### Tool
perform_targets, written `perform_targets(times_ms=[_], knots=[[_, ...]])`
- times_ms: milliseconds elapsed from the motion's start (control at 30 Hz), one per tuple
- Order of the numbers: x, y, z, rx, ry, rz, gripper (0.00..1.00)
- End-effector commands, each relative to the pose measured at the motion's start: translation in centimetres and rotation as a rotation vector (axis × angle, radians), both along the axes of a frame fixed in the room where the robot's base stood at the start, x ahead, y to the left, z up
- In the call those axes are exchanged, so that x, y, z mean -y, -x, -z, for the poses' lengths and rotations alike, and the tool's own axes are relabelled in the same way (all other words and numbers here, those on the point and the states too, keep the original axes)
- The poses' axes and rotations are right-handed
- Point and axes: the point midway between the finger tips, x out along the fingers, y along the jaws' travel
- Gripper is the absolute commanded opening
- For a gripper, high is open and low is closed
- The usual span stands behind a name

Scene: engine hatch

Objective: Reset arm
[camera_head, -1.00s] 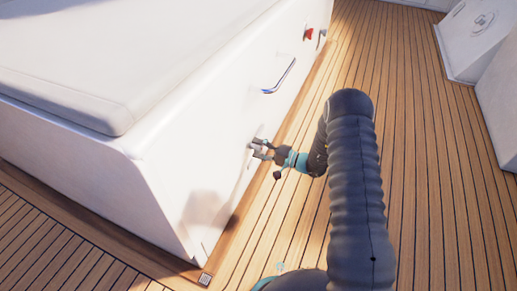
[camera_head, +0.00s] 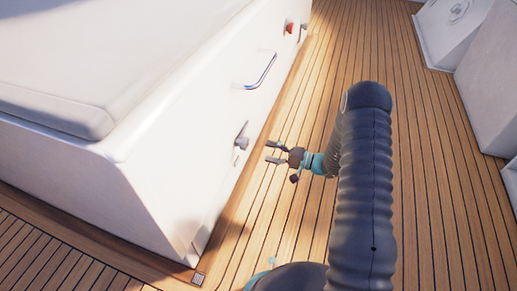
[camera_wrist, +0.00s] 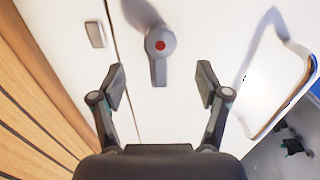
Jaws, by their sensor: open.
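My gripper (camera_head: 273,152) is open and empty in the head view, over the deck just to the right of the white engine box. In the wrist view my gripper (camera_wrist: 160,82) has its two fingers spread apart. A grey latch handle (camera_head: 241,138) sits on the side of the box, apart from my fingertips. It also shows in the wrist view as a grey latch handle (camera_wrist: 159,50) with a red dot, beyond and between the fingers. The white engine box (camera_head: 180,150) has its hatch panel shut as far as I can see.
A chrome grab handle (camera_head: 262,72) and a red knob (camera_head: 289,28) are farther along the box side. White lockers (camera_head: 488,90) stand at the upper right. The wooden deck (camera_head: 440,190) between is clear.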

Motion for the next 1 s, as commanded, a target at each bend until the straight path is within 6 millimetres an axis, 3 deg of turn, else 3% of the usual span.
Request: perform_targets(times_ms=[200,767,1000], knots=[[1.5,0.6,0.0,0.0,0.0,0.0,0.75],[1.5,0.6,0.0,-0.008,-0.003,-0.001,0.75],[1.2,1.5,1.4,-0.208,-0.006,-0.034,0.75]])
